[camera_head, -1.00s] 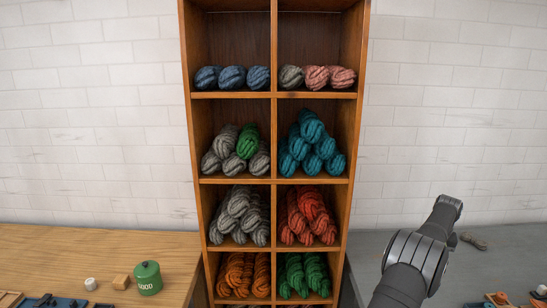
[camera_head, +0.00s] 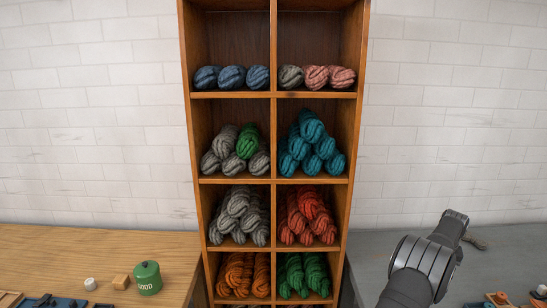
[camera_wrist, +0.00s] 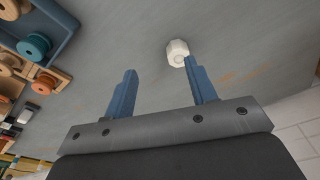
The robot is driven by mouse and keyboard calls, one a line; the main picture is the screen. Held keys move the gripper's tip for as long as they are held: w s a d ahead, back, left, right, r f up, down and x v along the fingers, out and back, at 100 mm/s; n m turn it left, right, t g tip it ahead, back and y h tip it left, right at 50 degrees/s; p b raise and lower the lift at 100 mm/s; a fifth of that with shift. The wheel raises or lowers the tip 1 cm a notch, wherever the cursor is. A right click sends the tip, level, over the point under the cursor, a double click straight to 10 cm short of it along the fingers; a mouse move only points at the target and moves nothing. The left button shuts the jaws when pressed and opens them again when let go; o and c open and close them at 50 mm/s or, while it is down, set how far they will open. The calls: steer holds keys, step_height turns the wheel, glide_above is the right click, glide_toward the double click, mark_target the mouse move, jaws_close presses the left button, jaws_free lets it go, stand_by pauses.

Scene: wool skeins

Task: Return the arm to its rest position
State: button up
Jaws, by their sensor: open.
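My arm (camera_head: 415,270) reaches up over the grey table at the lower right in the head view, to the right of the wooden shelf (camera_head: 273,140). My gripper's fingers do not show in the head view. In the wrist view my gripper (camera_wrist: 166,82) is open and empty, its two blue fingers apart over the grey table (camera_wrist: 120,45). A small white knob-like object (camera_wrist: 177,52) lies beside the tip of the right finger; I cannot tell if they touch.
The shelf's cubbies hold wool skeins in several colours. A green tin (camera_head: 147,279), a wooden block (camera_head: 121,282) and a small white object (camera_head: 90,284) stand on the left wooden table. A blue tray with spools (camera_wrist: 38,42) lies at the wrist view's upper left.

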steer(key=s+d+r, duration=0.3)
steer(key=s+r, duration=0.2)
steer(key=s, duration=0.2)
steer(key=w+a+f+n, duration=0.1)
steer(key=w+a, duration=0.3)
steer(key=a, duration=0.4)
steer(key=w+a+f, duration=0.3)
steer(key=a+f, duration=0.1)
steer(key=a, duration=0.5)
steer(key=w+a+f+n, duration=0.1)
steer(key=w+a, duration=0.3)
steer(key=a, duration=0.5)
steer(key=shift+w+f+n, duration=0.3)
steer(key=shift+w+f, duration=0.05)
steer(key=shift+f, duration=0.35)
steer(key=n, duration=0.2)
glide_toward(319, 277)
steer(key=s+f, duration=0.4)
steer(key=s+a+n+y, duration=0.1)
steer(key=a, duration=1.5)
steer(key=shift+r+n, duration=0.15)
steer(key=shift+n, duration=0.25)
steer(key=shift+o, duration=0.6)
